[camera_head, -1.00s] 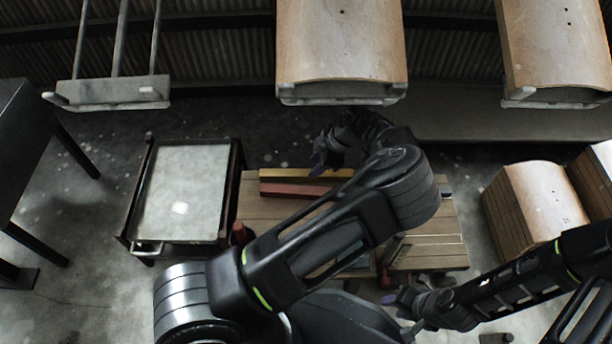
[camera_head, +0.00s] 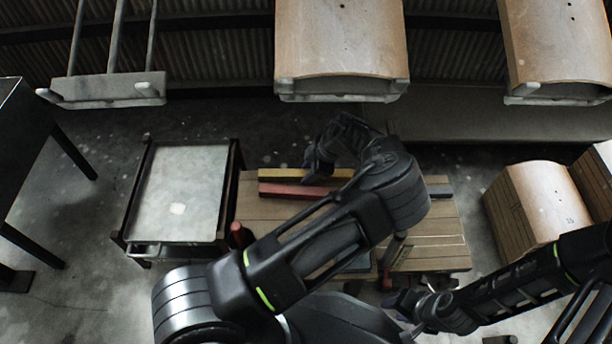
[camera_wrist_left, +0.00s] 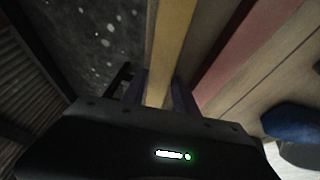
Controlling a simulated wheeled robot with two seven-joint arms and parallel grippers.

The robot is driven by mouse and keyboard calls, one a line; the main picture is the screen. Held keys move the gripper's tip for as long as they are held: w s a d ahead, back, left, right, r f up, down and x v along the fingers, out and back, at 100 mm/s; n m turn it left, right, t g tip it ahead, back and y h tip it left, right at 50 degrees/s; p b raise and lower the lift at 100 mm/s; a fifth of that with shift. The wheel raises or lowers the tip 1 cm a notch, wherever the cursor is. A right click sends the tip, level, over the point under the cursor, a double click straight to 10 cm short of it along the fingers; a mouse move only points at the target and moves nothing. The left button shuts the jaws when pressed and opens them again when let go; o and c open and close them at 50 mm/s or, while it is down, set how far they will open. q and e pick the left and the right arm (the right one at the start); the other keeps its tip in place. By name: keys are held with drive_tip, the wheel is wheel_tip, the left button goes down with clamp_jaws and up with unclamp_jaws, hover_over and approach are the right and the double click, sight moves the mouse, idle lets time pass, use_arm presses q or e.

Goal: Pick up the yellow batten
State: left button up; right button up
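The yellow batten (camera_head: 285,174) lies along the far edge of the wooden table, behind the red batten (camera_head: 290,190). My left gripper (camera_head: 313,168) is at the yellow batten, and my arm hides part of its right side. In the left wrist view the yellow batten (camera_wrist_left: 170,45) runs between the two fingers of my left gripper (camera_wrist_left: 160,92). The fingers are apart, one on each side of it; I see no clear clamping. My right gripper (camera_head: 408,315) is low at the right, near the table's front edge, with its fingers apart and nothing visible between them.
The slatted wooden table (camera_head: 432,235) carries a dark batten (camera_head: 440,190) at its right. A trolley with a pale top (camera_head: 180,190) stands to the left. Curved wooden panels (camera_head: 535,210) stand at the right. Hanging carriers (camera_head: 340,50) are at the back.

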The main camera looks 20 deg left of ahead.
idle(0.4)
use_arm(q)
clamp_jaws()
